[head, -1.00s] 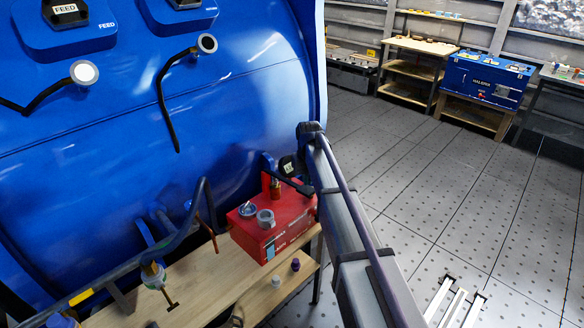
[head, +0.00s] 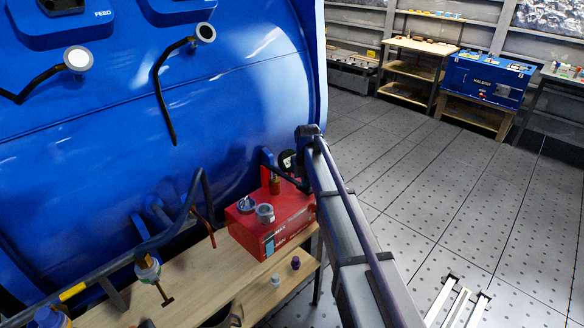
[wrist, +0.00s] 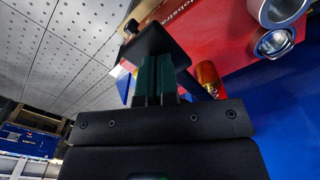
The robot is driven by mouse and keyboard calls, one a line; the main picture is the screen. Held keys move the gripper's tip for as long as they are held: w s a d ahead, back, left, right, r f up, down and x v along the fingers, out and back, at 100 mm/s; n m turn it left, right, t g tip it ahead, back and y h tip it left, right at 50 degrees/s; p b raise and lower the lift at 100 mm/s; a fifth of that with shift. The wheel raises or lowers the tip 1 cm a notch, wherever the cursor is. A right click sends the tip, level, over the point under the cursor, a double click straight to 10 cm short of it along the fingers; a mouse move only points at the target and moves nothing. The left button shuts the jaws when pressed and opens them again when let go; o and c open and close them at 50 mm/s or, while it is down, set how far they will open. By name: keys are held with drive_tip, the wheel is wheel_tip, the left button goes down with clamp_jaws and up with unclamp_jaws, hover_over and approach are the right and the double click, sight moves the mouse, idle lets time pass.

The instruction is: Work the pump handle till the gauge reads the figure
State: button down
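A red box-shaped unit (head: 285,232), with two round grey-topped fittings (head: 265,213) and a brass fitting (head: 274,185) on top, stands on the wooden bench against the blue vessel. A dark bar, which looks like the pump handle (head: 285,176), runs from beside the brass fitting toward my arm. In the head view my arm hides the fingertips. In the wrist view my gripper (wrist: 157,78) has its green fingers close together at a black block (wrist: 155,45), seemingly the handle's grip. Red unit (wrist: 215,25) and brass fitting (wrist: 207,75) show beyond. I cannot make out any gauge reading.
The blue vessel (head: 230,110) fills the left, with two round-ended stalks (head: 77,60) projecting. Pipes and a yellow-banded bar (head: 72,292) cross the bench's left. Perforated floor (head: 420,190) is open on the right.

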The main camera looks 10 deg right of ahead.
drive_tip(key=f+b, duration=0.2)
drive_tip(key=f, duration=0.1)
drive_tip(key=f+b, duration=0.1)
drive_tip(key=shift+w+a+f+b, duration=0.2)
drive_tip(key=shift+w+b, duration=0.05)
drive_tip(key=shift+b, duration=0.05)
drive_tip(key=r+p, duration=0.9)
drive_tip(key=shift+s+d+r, duration=0.15)
drive_tip(key=shift+s+d, duration=0.15)
drive_tip(key=shift+s, duration=0.05)
drive_tip(key=shift+f, duration=0.2)
drive_tip(key=s+m, duration=0.1)
drive_tip(key=s, duration=3.1)
